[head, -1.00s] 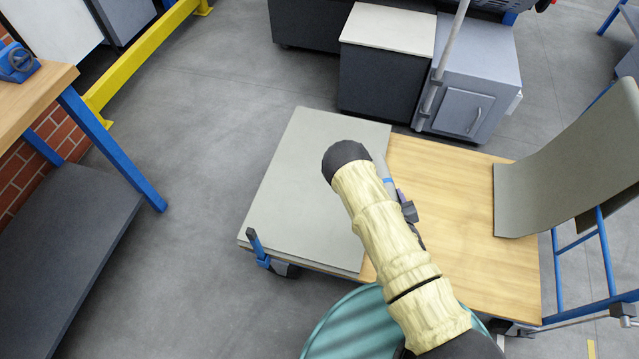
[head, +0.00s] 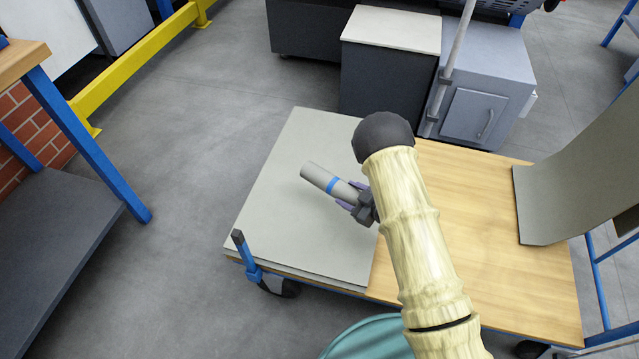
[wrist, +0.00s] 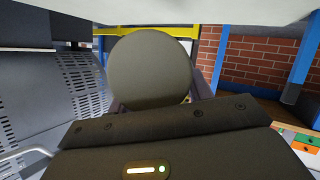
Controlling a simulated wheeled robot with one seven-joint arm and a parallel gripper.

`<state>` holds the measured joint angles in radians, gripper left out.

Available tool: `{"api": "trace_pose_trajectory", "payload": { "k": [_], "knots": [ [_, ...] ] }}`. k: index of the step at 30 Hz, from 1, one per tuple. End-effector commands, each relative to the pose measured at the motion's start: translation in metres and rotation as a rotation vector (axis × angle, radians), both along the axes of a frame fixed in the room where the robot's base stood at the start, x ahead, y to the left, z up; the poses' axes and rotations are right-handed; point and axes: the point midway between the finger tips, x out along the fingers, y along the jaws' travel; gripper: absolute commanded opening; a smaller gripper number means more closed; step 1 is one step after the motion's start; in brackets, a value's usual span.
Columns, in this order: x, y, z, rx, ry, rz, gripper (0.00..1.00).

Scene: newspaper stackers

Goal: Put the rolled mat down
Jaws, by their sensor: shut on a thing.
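The rolled mat (head: 318,176) is a grey cylinder with a blue band. In the head view it shows over the grey sheets (head: 290,200) on the left part of the cart. My gripper (head: 358,204) is shut on the mat near its right end. I cannot tell whether the mat touches the sheets or hangs above them. In the wrist view the mat's round grey end (wrist: 150,68) fills the middle, in front of the gripper body. My arm hides part of the cart and the mat's right end.
The cart's bare wooden deck (head: 490,225) lies to the right of the sheets. A curved grey sheet (head: 580,170) rises at the right. A cabinet (head: 485,110) and a dark unit with a pale top (head: 390,32) stand behind. A teal round thing (head: 360,340) is at the bottom.

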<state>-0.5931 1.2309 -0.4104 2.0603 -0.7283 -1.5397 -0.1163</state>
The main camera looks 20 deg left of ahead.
Motion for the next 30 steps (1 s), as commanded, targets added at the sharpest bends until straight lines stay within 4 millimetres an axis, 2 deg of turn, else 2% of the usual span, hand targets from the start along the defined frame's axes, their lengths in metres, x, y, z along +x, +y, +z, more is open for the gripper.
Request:
{"api": "trace_pose_trajectory", "payload": {
  "k": [9,11,18,21,30],
  "knots": [
    [0.0,0.0,0.0,0.002,-0.001,0.001,0.14],
    [0.0,0.001,-0.005,0.002,0.0,0.001,0.14],
    [0.0,0.001,-0.048,0.0,0.0,0.002,0.14],
    [0.0,0.001,-0.059,0.0,-0.001,0.001,0.14],
    [0.001,-0.001,-0.061,0.002,-0.002,-0.004,0.14]
  ]
}}
